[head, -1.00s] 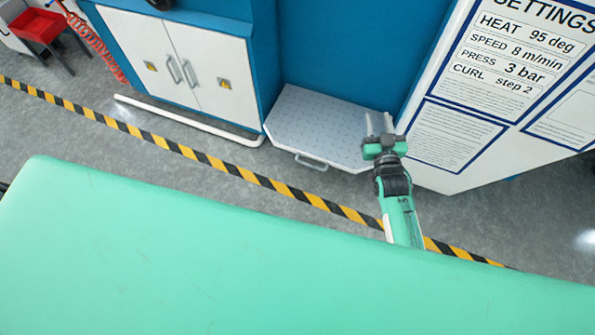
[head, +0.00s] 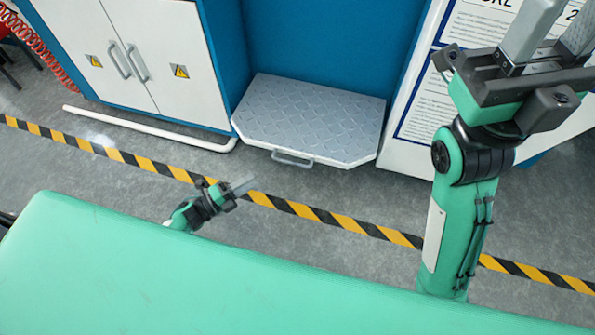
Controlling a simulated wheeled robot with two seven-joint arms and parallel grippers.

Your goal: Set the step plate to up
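The step plate (head: 310,122) is a grey diamond-tread plate with clipped front corners. It is folded down and juts out flat at the foot of the blue machine front. Its handle (head: 292,159) is a grey bar on the front edge. My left gripper (head: 240,187) is in front of the plate, to the left of and nearer than the handle, apart from it. Its fingers overlap in this view, so their gap cannot be judged. My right gripper (head: 553,32) is large and close at the upper right, fingers apart, with nothing seen between them. Its fingertips run to the top edge.
White cabinet doors (head: 130,55) stand left of the plate. A white settings panel (head: 418,120) is on the right, partly behind my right arm. A white rail (head: 150,130) and a yellow-black floor stripe (head: 330,218) cross the floor.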

